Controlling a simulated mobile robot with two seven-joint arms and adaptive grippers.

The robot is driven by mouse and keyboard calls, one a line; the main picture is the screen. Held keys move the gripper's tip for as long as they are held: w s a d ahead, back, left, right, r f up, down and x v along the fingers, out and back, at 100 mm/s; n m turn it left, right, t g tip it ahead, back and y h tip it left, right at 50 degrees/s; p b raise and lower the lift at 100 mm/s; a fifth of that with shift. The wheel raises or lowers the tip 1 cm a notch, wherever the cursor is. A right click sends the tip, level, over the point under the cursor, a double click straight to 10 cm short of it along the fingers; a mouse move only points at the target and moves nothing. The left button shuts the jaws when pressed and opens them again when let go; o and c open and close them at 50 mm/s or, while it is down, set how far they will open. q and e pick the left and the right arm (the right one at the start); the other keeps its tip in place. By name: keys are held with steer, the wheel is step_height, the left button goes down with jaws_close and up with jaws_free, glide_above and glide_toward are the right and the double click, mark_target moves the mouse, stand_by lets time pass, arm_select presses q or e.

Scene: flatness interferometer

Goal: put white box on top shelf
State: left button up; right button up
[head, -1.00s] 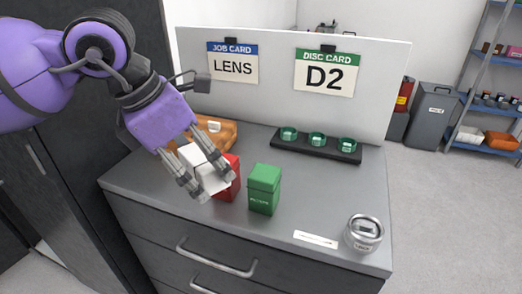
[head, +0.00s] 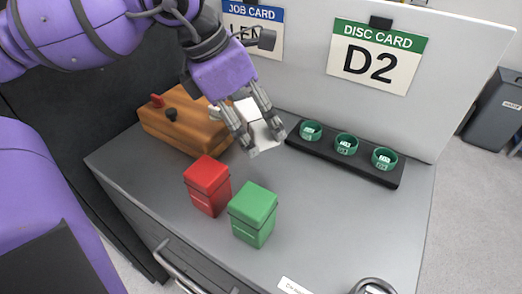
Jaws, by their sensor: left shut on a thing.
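The white box (head: 262,134) is between the fingers of my left gripper (head: 263,141) in the head view. The gripper is shut on it, and the fingers hide part of its sides. The box is tilted and appears held above the grey cabinet top (head: 310,205), behind the red and green boxes. No shelf shows in this view. My right gripper is not in view.
A red box (head: 207,186) and a green box (head: 252,214) stand near the front. An orange-brown case (head: 180,122) is at back left. A black tray (head: 367,166) with green rings and an upright card board (head: 470,60) stand behind.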

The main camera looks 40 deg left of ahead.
mark_target(260, 163)
arm_select(q)
steer(key=f, duration=0.3)
steer(key=shift+s+f, duration=0.1)
steer(key=shift+s, duration=0.15)
steer(key=shift+w+f+b, duration=0.1)
steer(key=shift+f+b, duration=0.35)
steer(key=shift+f, duration=1.85)
steer(key=shift+f, duration=0.1)
steer(key=o, duration=1)
